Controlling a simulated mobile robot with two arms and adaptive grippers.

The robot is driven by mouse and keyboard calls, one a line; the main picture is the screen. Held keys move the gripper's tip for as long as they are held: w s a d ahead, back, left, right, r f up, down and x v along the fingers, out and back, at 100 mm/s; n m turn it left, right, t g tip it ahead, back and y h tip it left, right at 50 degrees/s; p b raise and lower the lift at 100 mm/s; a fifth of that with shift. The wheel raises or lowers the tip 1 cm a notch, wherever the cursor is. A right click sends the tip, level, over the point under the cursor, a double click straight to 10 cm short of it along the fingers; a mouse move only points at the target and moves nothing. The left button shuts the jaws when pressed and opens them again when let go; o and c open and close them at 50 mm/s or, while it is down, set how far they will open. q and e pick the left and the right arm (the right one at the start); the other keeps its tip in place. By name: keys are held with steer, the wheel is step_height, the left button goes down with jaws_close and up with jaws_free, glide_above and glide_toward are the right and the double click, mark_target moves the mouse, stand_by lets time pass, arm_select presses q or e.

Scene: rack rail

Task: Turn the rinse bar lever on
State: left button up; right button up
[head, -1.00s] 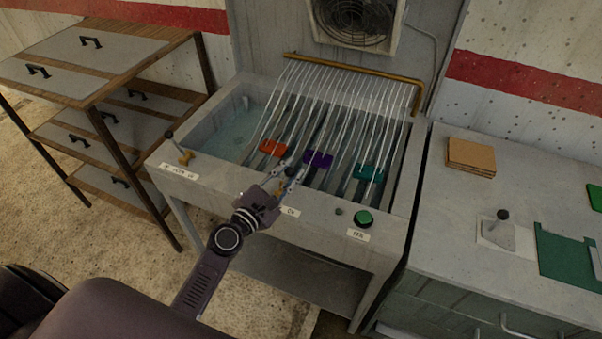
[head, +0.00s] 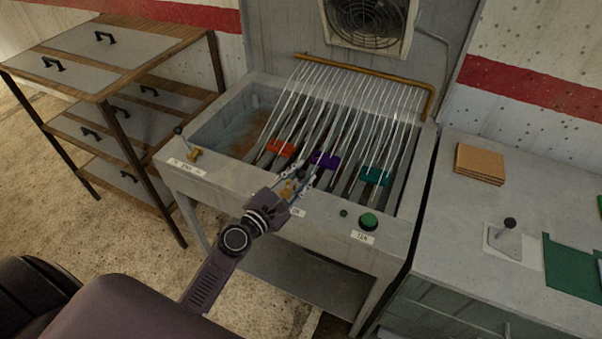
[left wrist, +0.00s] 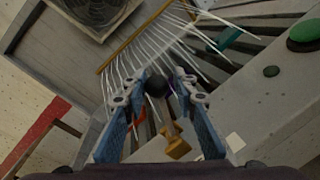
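The lever at the middle of the sink's front ledge has a black knob (left wrist: 157,85) on a thin stem and a brass base (left wrist: 177,147). Its brass part (head: 287,190) is partly hidden by my gripper in the head view. My left gripper (head: 294,180) is open over this lever. In the left wrist view its two blue fingers (left wrist: 157,98) stand on either side of the knob, with a gap visible. The brass rinse bar (head: 350,67) runs along the back of the sink, with pale streams (head: 345,110) fanning down from it. My right gripper is not in view.
A second brass lever (head: 193,152) stands at the ledge's left end. A green button (head: 368,221) is at right. Orange (head: 280,148), purple (head: 325,161) and teal (head: 375,176) pieces sit in the slotted rack. A drawer rack (head: 110,90) stands left, a worktop (head: 455,230) right.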

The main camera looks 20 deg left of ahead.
arm_select(q)
steer(key=shift+o, duration=1.3)
steer(key=shift+f, duration=0.2)
steer(key=shift+o, duration=0.2)
steer(key=shift+r, duration=0.1)
steer(key=shift+r, duration=0.1)
steer(key=s+a, duration=0.2)
steer(key=s, duration=0.9)
steer(key=shift+s+r, duration=0.4)
steer(key=shift+r, duration=0.05)
steer(key=shift+f, duration=0.1)
